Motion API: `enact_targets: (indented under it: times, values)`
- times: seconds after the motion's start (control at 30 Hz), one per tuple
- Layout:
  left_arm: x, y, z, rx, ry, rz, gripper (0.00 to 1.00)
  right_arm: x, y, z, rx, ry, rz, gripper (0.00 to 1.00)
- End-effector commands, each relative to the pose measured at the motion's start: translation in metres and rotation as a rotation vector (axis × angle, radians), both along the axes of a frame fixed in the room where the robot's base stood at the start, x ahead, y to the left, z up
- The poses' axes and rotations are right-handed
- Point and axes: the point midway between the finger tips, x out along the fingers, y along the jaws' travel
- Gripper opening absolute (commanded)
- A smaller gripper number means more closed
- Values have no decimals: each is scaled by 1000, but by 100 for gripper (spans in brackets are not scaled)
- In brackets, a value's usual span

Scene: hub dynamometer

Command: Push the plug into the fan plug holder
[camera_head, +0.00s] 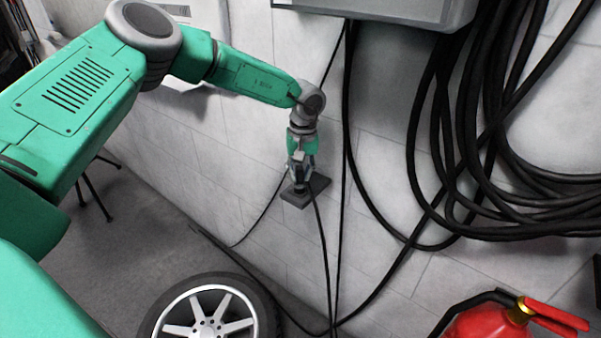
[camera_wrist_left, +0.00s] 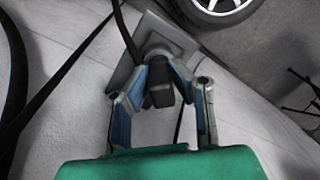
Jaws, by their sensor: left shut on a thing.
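My left gripper (camera_head: 299,178) reaches down at the wall in the head view. In the left wrist view its blue-padded fingers (camera_wrist_left: 158,88) are shut on the dark plug (camera_wrist_left: 159,92). A black cable runs from around the plug. The plug holder (camera_head: 318,186) is a dark grey square plate at the wall. It also shows in the left wrist view as a grey plate (camera_wrist_left: 180,37) right beyond the plug. The plug's front end is at the plate, but I cannot tell how deep it sits. My right gripper is not in view.
Black cables (camera_head: 347,130) hang down the white wall near my left gripper. A thick cable coil (camera_head: 470,130) hangs at the right. A grey box (camera_head: 390,8) is above. A wheel (camera_head: 212,312) and a red fire extinguisher (camera_head: 490,322) stand low in front.

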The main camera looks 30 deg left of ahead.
Motion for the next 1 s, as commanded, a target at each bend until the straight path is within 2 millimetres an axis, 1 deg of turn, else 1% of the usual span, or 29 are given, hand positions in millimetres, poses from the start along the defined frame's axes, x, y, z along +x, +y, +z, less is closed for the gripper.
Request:
enact_targets:
  times: [0.07,0.1,0.13,0.43,0.57,0.67,0.9,1.0]
  values:
    - [0,0,1,0,0,0,0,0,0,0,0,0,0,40]
    - [0,0,1,0,0,0,31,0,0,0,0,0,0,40]
    - [0,0,1,0,0,0,42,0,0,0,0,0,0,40]
    - [0,0,1,0,0,0,42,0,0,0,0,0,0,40]
    - [1,0,9,0,-1,1,42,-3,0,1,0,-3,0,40]
    - [2,-1,25,0,-3,1,42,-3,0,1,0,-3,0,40]
    - [4,-2,76,-2,-3,1,42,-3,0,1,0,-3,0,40]
    - [4,-3,94,-1,-1,1,42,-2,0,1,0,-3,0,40]
